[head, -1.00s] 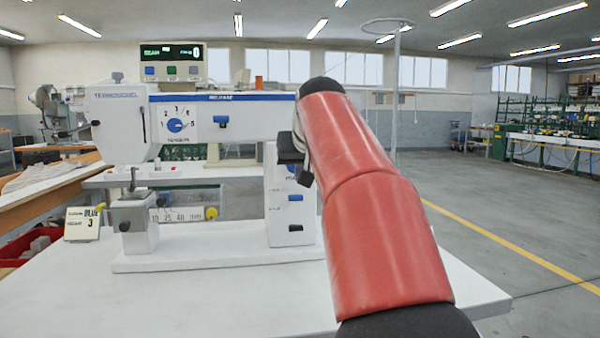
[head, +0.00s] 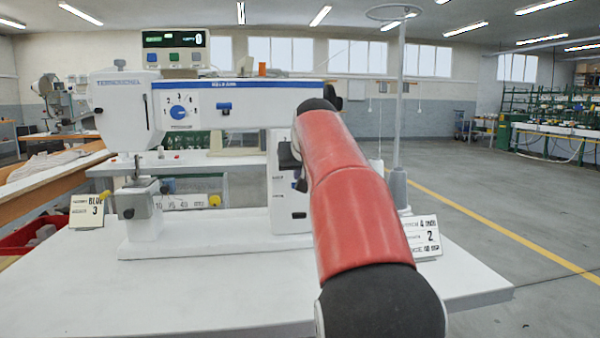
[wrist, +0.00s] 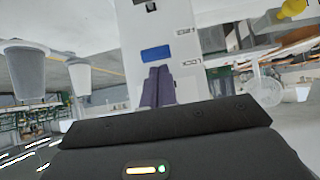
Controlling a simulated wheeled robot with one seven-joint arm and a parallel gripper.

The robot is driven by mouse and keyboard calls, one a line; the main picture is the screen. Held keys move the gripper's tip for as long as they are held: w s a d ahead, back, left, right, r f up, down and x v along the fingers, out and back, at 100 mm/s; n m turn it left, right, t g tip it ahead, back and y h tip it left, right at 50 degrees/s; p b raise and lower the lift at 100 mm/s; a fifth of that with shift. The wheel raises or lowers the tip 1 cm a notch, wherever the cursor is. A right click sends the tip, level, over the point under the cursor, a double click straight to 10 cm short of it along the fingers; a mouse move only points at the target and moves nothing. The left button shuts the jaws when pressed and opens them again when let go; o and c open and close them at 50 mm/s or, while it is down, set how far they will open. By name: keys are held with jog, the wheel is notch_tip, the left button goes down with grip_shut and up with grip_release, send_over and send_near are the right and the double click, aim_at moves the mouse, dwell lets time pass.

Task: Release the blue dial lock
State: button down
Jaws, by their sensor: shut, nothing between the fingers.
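In the head view my red arm hides the fingers and much of the column.
A display (head: 174,40) reading 0 with coloured buttons sits above the press. A card (head: 87,210) reads BLUE 3; another card (head: 422,236) is right of my arm. A thread stand (head: 398,150) rises behind. The front left of the table is clear.

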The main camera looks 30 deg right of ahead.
jog(key=shift+s+f+t+b, duration=0.15)
jog(key=shift+f+t+b, duration=0.2)
jog(key=shift+b, duration=0.65)
jog(key=shift+s+a+f+t+b, duration=0.15)
jog(key=shift+t+b, duration=0.2)
jog(key=shift+b, duration=0.5)
jog(key=f+t+b, duration=0.1)
jog(key=b, duration=0.4)
jog(key=s+f+t+h+b, duration=0.1)
jog(key=t+b, duration=0.1)
jog(key=b, duration=0.2)
jog(key=shift+a+f+b, duration=0.1)
jog(key=shift+f+b, duration=0.15)
jog(key=shift+b, duration=0.15)
jog(key=shift+s, duration=0.15)
